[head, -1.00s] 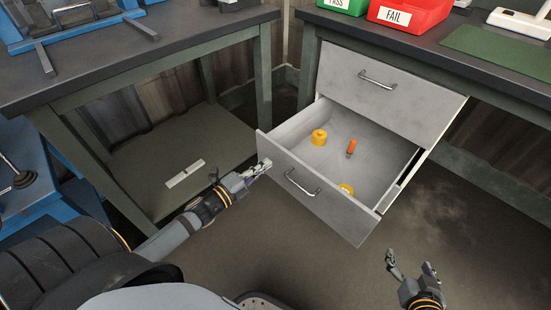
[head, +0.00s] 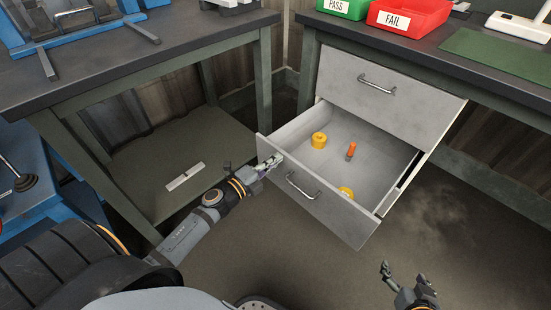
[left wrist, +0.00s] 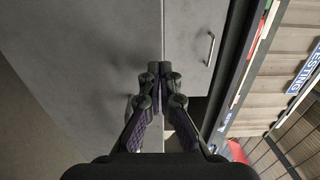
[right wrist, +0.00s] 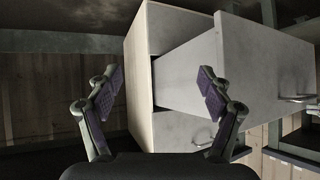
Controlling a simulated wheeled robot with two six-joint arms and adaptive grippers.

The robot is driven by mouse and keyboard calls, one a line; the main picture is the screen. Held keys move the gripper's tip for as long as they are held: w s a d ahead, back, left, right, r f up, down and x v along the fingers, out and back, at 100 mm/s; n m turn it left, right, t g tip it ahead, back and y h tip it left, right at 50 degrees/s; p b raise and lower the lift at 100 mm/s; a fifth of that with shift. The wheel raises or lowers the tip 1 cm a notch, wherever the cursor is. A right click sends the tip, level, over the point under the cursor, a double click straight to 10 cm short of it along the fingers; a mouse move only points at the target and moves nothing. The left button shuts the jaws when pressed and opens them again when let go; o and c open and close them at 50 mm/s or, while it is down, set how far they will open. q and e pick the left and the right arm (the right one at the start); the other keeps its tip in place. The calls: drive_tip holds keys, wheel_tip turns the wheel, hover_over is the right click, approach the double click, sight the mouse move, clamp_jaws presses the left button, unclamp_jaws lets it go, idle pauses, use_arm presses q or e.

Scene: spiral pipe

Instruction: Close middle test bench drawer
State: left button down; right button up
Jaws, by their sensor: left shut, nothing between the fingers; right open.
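The middle drawer (head: 330,199) of the bench on the right stands pulled out, its grey front and metal handle (head: 302,187) facing me. It also shows in the right wrist view (right wrist: 262,65). My left gripper (head: 277,160) is shut and empty, at the left end of the drawer front near its top edge, left of the handle. In the left wrist view its fingertips (left wrist: 160,68) are together close to a grey panel; I cannot tell whether they touch it. My right gripper (head: 396,272) is open and empty, low in front of the drawer's right side and apart from it.
Yellow parts (head: 319,140) and an orange part (head: 351,150) lie inside the drawer. The top drawer (head: 365,88) above is shut. Red (head: 405,14) and green bins stand on the bench top. Another bench (head: 135,62) is at left; the floor in front is clear.

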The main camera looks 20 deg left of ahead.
use_arm(q)
drive_tip(key=shift+w+d, duration=0.1)
drive_tip(key=shift+w, duration=0.1)
use_arm(e)
drive_tip(key=shift+s+f+g, duration=0.5)
drive_tip(key=shift+s+f, duration=0.3)
drive_tip(key=shift+f, duration=0.05)
drive_tip(key=shift+s, duration=0.1)
